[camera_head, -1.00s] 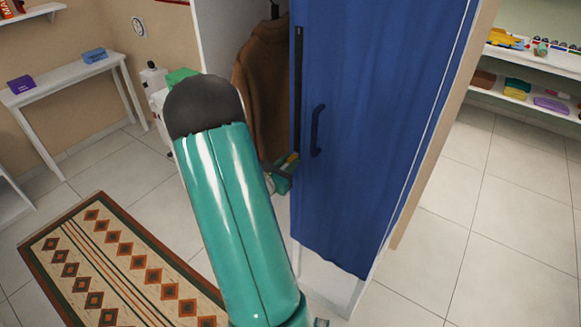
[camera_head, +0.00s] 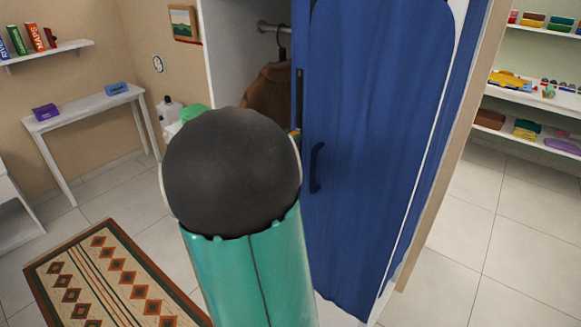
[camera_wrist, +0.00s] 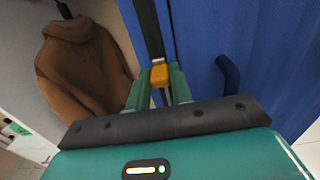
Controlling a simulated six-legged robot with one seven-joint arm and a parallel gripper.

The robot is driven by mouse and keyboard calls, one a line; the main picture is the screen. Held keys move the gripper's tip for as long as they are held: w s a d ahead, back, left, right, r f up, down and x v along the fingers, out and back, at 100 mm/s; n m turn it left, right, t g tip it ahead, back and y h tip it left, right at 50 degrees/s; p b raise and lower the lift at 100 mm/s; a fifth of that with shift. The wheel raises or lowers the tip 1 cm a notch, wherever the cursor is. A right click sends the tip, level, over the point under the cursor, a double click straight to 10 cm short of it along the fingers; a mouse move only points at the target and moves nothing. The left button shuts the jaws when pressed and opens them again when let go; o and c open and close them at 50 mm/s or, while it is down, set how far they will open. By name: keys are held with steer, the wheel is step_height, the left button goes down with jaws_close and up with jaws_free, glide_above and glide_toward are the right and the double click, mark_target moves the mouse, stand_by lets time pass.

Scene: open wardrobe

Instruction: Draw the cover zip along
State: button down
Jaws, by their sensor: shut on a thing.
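The blue cover (camera_head: 385,150) hangs over the front of the wardrobe. A dark zip track (camera_head: 299,92) runs along its left edge and also shows in the wrist view (camera_wrist: 150,30). The orange zip pull (camera_wrist: 159,75) sits between the fingers of my gripper (camera_wrist: 159,88), which is shut on it at the track. In the head view only a bit of the orange pull (camera_head: 295,134) shows; my arm hides most of the gripper. A black handle (camera_head: 316,168) on the cover lies lower and to the right; it also shows in the wrist view (camera_wrist: 228,74).
A brown coat (camera_wrist: 82,65) hangs inside the wardrobe, left of the zip. A side table (camera_head: 85,107) with small boxes stands at the left, and a patterned rug (camera_head: 110,280) lies on the floor. Shelves (camera_head: 535,95) stand at the right. The tiled floor at the right is clear.

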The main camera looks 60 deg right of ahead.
step_height(320, 180, up, 16)
steer(key=shift+r, duration=0.1)
steer(key=c, duration=1.5)
jaws_free()
steer(key=shift+o, duration=1.3)
steer(key=w+a, duration=0.2)
steer(key=a, duration=1.1)
steer(key=shift+a, duration=0.35)
steer(key=shift+w, duration=0.1)
